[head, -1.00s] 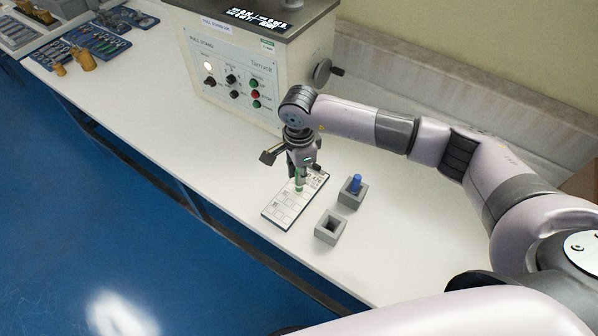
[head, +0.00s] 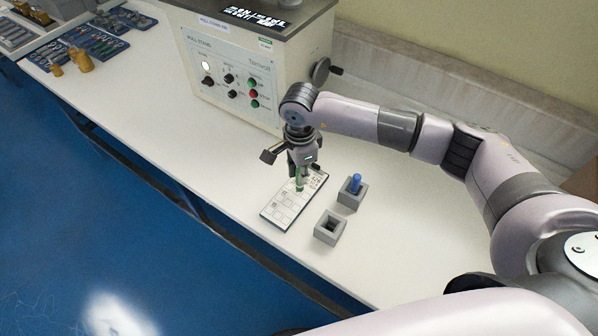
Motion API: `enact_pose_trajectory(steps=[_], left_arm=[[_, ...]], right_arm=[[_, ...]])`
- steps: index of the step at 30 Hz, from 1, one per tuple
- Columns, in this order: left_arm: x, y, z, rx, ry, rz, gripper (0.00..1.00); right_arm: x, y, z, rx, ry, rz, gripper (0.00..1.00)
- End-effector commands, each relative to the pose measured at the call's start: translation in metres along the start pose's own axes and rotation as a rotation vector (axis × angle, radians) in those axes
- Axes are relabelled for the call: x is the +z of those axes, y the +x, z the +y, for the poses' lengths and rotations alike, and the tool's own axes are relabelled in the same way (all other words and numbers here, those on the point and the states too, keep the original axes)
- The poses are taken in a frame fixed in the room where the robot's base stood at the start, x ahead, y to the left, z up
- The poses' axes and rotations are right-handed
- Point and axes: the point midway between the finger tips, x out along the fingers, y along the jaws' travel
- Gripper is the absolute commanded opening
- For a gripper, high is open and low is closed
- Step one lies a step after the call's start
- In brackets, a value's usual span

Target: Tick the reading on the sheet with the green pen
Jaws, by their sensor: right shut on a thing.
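The white sheet (head: 283,211) lies on the table, a dark-edged board with printed boxes. My right gripper (head: 300,174) is above its upper right part, pointing down. It is shut on the green pen (head: 299,185), which is roughly upright with its lower end at or just above the sheet; I cannot tell whether it touches. The gripper and pen hide part of the sheet, and no mark can be made out at this size. My left gripper is not in view.
A grey holder (head: 349,196) with a blue pen (head: 355,183) stands right of the sheet. An empty grey holder (head: 330,228) is nearer the front edge. The pull-stand machine (head: 243,68) stands behind. Tool trays (head: 95,40) lie far left.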

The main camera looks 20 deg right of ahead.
Motion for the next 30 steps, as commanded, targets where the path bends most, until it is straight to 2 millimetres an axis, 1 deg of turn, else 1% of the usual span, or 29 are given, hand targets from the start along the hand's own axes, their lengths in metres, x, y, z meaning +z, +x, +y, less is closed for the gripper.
enact_pose_trajectory(steps=[6, 10, 30], left_arm=[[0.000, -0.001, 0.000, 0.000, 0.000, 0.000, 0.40], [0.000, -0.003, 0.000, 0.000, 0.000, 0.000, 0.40], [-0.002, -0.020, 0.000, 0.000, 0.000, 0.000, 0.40]], right_arm=[[0.000, -0.001, 0.000, 0.000, 0.000, 0.001, 0.00], [0.000, -0.005, 0.000, -0.001, 0.000, 0.001, 0.00], [0.000, -0.045, -0.001, -0.001, 0.000, 0.001, 0.00]])
